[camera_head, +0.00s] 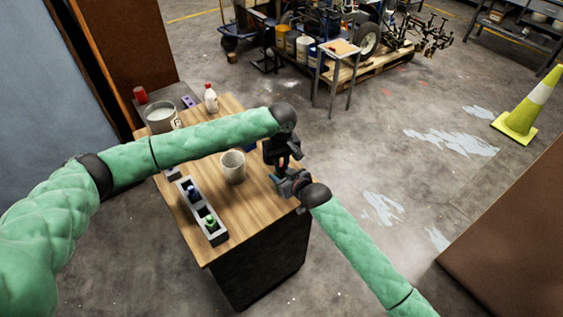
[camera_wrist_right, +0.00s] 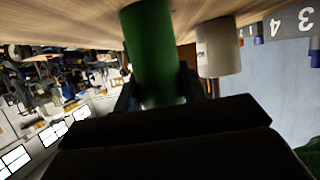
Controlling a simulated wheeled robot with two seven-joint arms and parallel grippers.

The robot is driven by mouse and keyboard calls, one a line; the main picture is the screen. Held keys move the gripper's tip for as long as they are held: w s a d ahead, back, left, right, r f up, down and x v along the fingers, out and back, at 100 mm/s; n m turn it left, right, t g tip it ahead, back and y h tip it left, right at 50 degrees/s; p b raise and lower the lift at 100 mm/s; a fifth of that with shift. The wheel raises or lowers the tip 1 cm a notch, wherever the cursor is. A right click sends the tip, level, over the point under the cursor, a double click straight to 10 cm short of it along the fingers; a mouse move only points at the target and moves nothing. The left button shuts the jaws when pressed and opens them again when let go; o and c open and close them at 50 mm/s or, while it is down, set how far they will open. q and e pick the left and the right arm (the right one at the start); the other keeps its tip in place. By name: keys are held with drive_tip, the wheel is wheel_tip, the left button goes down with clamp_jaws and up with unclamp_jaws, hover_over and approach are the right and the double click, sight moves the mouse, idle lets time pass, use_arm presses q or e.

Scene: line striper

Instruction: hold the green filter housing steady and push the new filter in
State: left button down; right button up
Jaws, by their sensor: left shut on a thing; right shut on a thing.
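The green filter housing (camera_wrist_right: 155,50) is a green cylinder in the right wrist view, between the fingers of my right gripper (camera_wrist_right: 160,92). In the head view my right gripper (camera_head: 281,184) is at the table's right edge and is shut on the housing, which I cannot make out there. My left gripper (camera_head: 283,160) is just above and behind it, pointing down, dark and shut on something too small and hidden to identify. I cannot pick out the new filter or tell whether it touches the housing.
On the wooden table (camera_head: 238,218) stand a pale cup (camera_head: 232,167), a grey rack (camera_head: 215,235) with blue and green pieces, a white bottle (camera_head: 210,98) and a bucket (camera_head: 161,116). The cup also shows in the wrist view (camera_wrist_right: 218,46). The table's front right is clear.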

use_arm(q)
drive_tip(key=shift+f, duration=0.2)
drive_tip(key=c, duration=0.9)
unclamp_jaws()
drive_tip(key=shift+c, duration=0.2)
drive_tip(key=shift+r, duration=0.1)
drive_tip(key=shift+r, duration=3.4)
use_arm(e)
drive_tip(key=o, duration=1.3)
